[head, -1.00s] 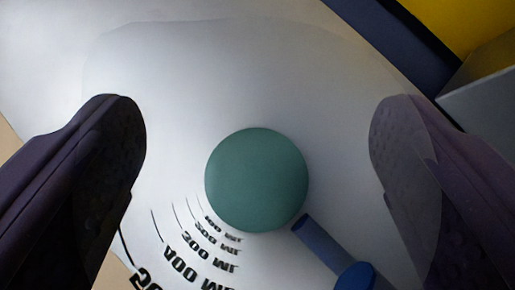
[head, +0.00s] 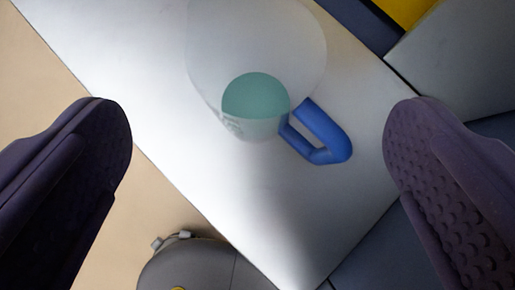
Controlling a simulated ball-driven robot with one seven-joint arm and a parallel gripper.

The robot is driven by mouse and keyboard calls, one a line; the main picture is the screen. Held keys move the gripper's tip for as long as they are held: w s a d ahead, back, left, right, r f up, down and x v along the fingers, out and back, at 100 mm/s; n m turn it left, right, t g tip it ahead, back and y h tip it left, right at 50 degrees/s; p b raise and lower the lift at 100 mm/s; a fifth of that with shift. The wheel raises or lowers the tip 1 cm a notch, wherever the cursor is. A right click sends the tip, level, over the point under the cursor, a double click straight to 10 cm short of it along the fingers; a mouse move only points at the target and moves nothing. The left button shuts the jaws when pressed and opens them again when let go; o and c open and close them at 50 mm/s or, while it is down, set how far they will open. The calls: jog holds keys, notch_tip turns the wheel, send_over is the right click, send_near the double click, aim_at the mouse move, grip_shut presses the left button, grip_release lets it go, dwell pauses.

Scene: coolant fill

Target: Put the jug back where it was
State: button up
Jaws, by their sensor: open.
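The jug (head: 257,45) is clear, with a blue handle (head: 320,135) toward the lower right and a green round area (head: 255,96) showing at its bottom. It stands on a pale, light-coloured surface (head: 120,40). My gripper (head: 258,125) is open, its two dark purple padded fingers wide apart at the left and right of the picture. The fingers are clear of the jug, which appears farther off, beyond the fingertips. Nothing is held between them.
A grey rounded object (head: 195,265) with a small clip-like part lies at the bottom, beside the pale surface. A tan floor (head: 40,90) shows at left. A grey block (head: 460,50) and a yellow part (head: 405,10) are at the upper right.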

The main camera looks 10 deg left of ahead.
jog(key=shift+p+v, duration=0.8)
jog(key=shift+p, duration=0.3)
jog(key=w+d+r+n+t+h, duration=0.1)
jog(key=w+d+r, duration=0.3)
jog(key=w+r, duration=0.45)
jog(key=w+d+r+h, duration=0.1)
jog(key=w+d+r, duration=0.2)
jog(key=w+r, duration=0.55)
jog(key=w+a+r+t, duration=0.1)
jog(key=w+r, duration=0.2)
jog(key=r, duration=0.5)
jog(key=w+r, duration=0.2)
jog(key=r, duration=0.7)
jog(key=s+a+r+m+t, duration=0.1)
jog(key=s+a+r, duration=0.15)
jog(key=r, duration=1.05)
jog(key=s+a+r+t, duration=0.2)
jog(key=a+r, duration=0.1)
jog(key=r, duration=1)
jog(key=s+a+r+m+t, duration=0.1)
jog(key=s+r+m, duration=0.1)
jog(key=s+r, duration=1.1)
notch_tip(320, 180, up, 4)
jog(key=shift+s+a+f+t, duration=0.1)
jog(key=shift+s+a+t, duration=0.2)
jog(key=shift+a, duration=0.1)
